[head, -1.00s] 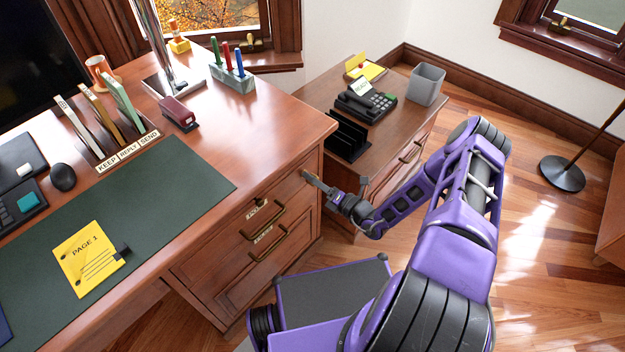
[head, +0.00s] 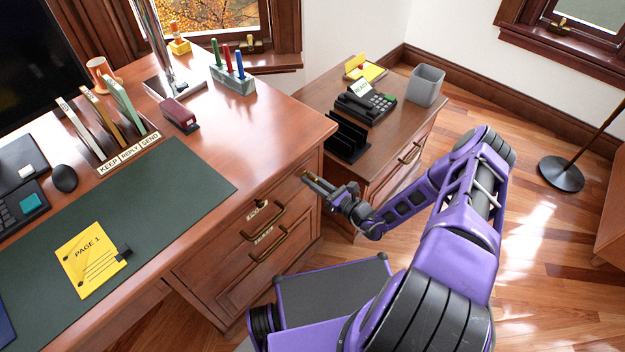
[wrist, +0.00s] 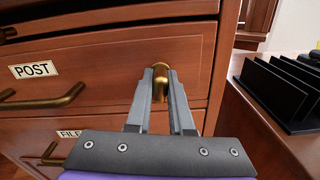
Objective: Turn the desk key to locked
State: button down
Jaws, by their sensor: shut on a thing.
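The brass desk key (wrist: 160,78) sits in the front of the wooden desk (head: 270,140), to the right of the POST drawer's label and handle in the wrist view. It shows in the head view as a small brass spot (head: 306,176) near the desk's right corner. My gripper (wrist: 161,76) is shut on the key, one grey finger on each side. The fingers hide part of the key, and I cannot tell its exact turn angle. In the head view my gripper (head: 317,184) reaches to the desk front from the right.
The POST drawer (wrist: 60,70) is above the FILE drawer (wrist: 75,132), each with a brass handle. A lower side cabinet (head: 340,88) stands to the right, with a black rack (head: 347,137), a phone (head: 365,102) and a grey bin (head: 427,85) on it.

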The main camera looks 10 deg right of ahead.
jog(key=shift+n, duration=0.6)
jog(key=c, duration=0.8)
grip_release()
jog(key=shift+s+d, duration=0.1)
jog(key=v, duration=1.7)
jog(key=shift+p, duration=0.4)
